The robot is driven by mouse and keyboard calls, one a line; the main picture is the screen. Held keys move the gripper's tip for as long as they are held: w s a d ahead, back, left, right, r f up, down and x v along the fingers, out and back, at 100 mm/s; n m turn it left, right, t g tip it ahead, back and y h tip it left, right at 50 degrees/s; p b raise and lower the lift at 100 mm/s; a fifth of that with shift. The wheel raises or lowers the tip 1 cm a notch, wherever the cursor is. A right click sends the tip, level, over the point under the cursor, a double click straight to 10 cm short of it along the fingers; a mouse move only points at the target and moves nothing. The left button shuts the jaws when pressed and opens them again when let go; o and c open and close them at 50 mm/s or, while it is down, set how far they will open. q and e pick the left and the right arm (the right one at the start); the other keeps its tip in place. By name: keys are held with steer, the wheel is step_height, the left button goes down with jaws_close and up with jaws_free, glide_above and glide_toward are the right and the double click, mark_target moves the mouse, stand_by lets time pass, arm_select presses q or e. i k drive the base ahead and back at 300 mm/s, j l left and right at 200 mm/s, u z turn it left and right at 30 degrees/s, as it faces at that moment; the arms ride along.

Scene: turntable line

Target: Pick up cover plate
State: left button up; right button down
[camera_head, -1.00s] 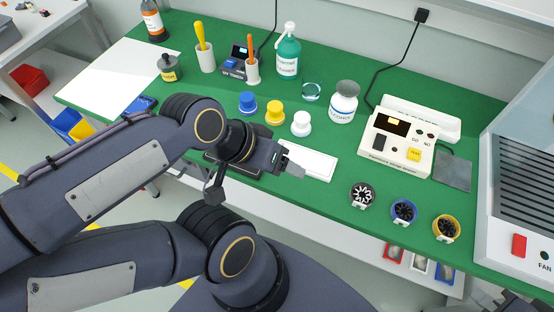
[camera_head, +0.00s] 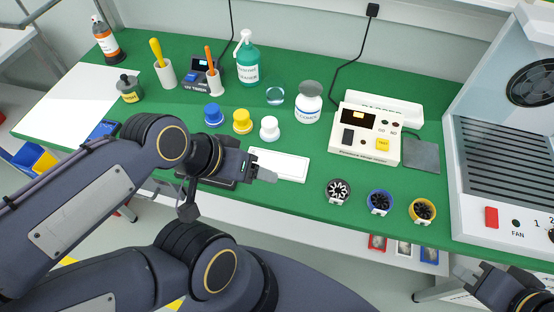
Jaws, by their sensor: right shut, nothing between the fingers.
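A flat white rectangular plate (camera_head: 290,166), which looks like the cover plate, lies on the green bench top near its front edge. The gripper of my left arm (camera_head: 266,175) is at the plate's left front side and hides part of it. My right gripper (camera_head: 468,274) is low at the right, in front of the bench and far from the plate. It is shut and empty.
Blue (camera_head: 213,116), yellow (camera_head: 242,122) and white (camera_head: 269,129) knobbed pieces stand behind the plate. Several small fan-like rotors (camera_head: 379,202) line the front edge to the right. A tester box (camera_head: 366,135) and a vented fan unit (camera_head: 505,150) stand farther right.

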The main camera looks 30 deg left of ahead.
mark_target(287, 166)
steer(key=k, duration=0.55)
steer(key=k+u, duration=0.1)
steer(key=u, duration=1.8)
steer(key=l+u, duration=0.2)
steer(key=l, duration=0.15)
steer(key=k+l+u, duration=0.2)
steer(key=l, duration=0.15)
steer(key=l+u, duration=0.2)
steer(key=k+l+u, duration=0.2)
steer(key=l, duration=0.2)
steer(key=i+l, duration=0.05)
